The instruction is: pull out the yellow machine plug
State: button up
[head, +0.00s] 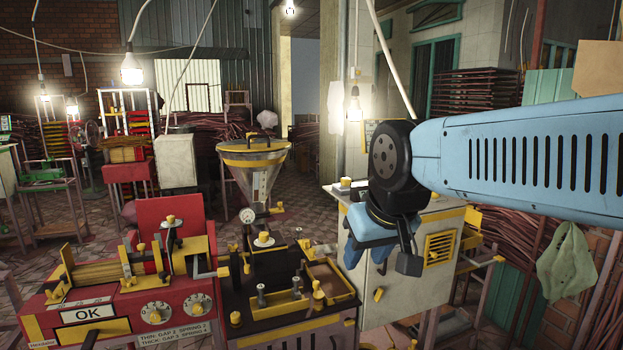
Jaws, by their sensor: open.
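My gripper (363,256) hangs from my blue arm with its fingers down, in front of the upper part of the pale grey cabinet (393,305). It is open, and I see nothing held in it. A small yellow piece (378,294) sits on the cabinet's front face, a little below and right of my fingers. It may be the yellow machine plug, but several other small yellow knobs and pegs are in view, so I cannot tell for certain. My gripper and wrist hide part of the cabinet's top and front.
A dark bench (290,318) with yellow-topped pegs and trays stands left of the cabinet. Left of it is a red machine (185,298) with dials. A metal funnel (254,180) stands behind. A green cloth (567,262) hangs at right. Open tiled floor lies behind.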

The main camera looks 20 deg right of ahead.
aim_at(345, 182)
jog(key=z, duration=0.15)
jog(key=i, duration=1.5)
jog(key=z, duration=0.5)
